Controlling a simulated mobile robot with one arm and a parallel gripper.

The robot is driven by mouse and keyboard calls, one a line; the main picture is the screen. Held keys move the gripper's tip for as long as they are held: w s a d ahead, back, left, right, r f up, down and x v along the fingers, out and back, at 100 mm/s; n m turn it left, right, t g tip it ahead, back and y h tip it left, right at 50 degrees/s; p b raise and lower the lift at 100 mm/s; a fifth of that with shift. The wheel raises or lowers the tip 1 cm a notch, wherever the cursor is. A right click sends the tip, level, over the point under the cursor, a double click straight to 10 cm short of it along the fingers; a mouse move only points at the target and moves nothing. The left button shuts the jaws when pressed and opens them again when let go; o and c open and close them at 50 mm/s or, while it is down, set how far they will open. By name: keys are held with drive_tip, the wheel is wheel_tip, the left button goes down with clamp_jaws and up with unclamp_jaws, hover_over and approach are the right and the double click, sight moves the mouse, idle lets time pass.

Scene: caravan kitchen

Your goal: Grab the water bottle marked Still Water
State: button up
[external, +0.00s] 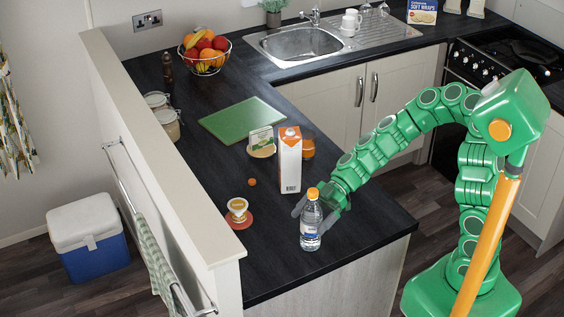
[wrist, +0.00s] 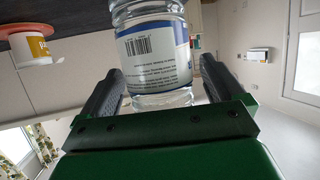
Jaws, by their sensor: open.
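The water bottle (external: 311,226) is clear with an orange cap and a blue and white label. It stands upright on the dark counter near its front corner. In the wrist view its label (wrist: 155,55) shows a barcode and small print; I cannot read "Still Water" on it. My gripper (external: 319,208) is open, with its grey fingers on either side of the bottle. In the wrist view my gripper (wrist: 160,82) has the bottle between its two fingers, with a small gap visible at the left finger.
An orange and white carton (external: 289,162) stands just behind the bottle. A yellow and white cup (external: 238,208) on a reddish saucer (external: 240,221) is to the left. A small orange ball-like item (external: 252,182) and a green board (external: 242,120) lie farther back. The counter's front edge is close.

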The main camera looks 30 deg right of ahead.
drive_tip(key=c, duration=1.5)
drive_tip(key=shift+r, duration=0.1)
